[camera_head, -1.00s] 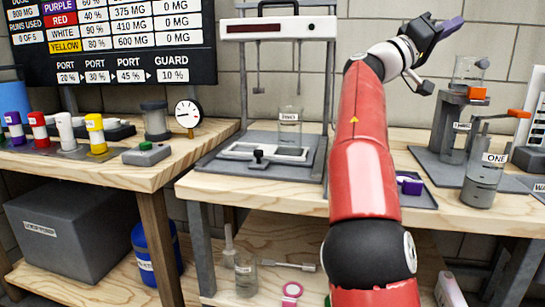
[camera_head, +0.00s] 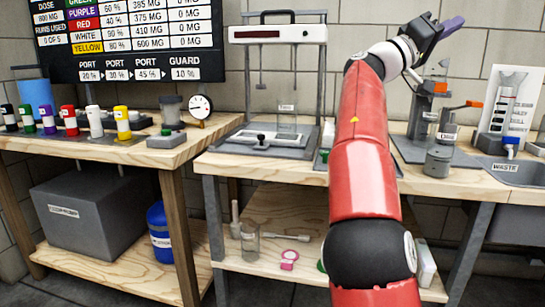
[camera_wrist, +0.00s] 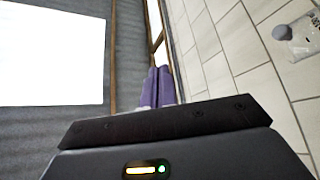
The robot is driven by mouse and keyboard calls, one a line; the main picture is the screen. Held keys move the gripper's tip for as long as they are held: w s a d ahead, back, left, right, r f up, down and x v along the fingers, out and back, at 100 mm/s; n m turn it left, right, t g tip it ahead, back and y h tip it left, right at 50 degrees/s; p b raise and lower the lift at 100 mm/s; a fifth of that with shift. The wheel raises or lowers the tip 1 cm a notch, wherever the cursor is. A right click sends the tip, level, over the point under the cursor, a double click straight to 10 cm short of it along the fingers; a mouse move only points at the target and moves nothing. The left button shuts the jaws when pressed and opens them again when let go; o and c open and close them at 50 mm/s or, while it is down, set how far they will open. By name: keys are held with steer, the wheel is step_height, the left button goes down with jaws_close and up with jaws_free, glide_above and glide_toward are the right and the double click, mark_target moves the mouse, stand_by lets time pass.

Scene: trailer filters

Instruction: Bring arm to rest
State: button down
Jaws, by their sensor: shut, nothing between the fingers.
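My red arm (camera_head: 362,150) rises at the right of centre in the head view, bent at its dark joint. My gripper (camera_head: 447,28) is at its upper end, in front of the tiled wall and above the right bench, pointing up and to the right. In the wrist view the purple fingers of my gripper (camera_wrist: 158,86) lie together, shut, with nothing between them. The gripper touches nothing that I can see. The arm hides part of the right bench and shelf.
The right bench (camera_head: 260,170) carries a balance-like frame (camera_head: 238,75), and glass vessels on stands (camera_head: 438,155). The left bench (camera_head: 90,150) holds several coloured vials and a gauge (camera_head: 200,106). A dose board (camera_head: 130,40) hangs behind. Dark floor shows in front.

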steer(key=s+d+f+y+b, duration=0.1)
steer(key=s+d+f+y, duration=0.15)
steer(key=d+f, duration=0.3)
steer(key=s+d+f+y+b, duration=0.1)
steer(key=s+d+f+y, duration=0.1)
steer(key=d+f+y, duration=0.3)
steer(key=s+f+n+t+y+b, duration=0.2)
steer(key=s+f+y, duration=0.2)
steer(key=f, duration=1.2)
steer(key=s+a+f+n+y+b, duration=0.2)
steer(key=s+a+f+y, duration=0.2)
steer(key=s+a+f, duration=0.55)
steer(key=s+a+f+n+y+b, duration=0.2)
steer(key=s+a+f+y, duration=0.3)
steer(key=a+f, duration=0.65)
steer(key=s+a+f+n+y+b, duration=0.2)
steer(key=s+a+f+y, duration=0.1)
steer(key=s+a+f, duration=0.8)
step_height(320, 180, up, 13)
steer(key=w+d+p, duration=0.1)
steer(key=w+p, duration=0.1)
steer(key=p, duration=1.1)
steer(key=shift+w+d, duration=0.25)
steer(key=shift+w, duration=0.1)
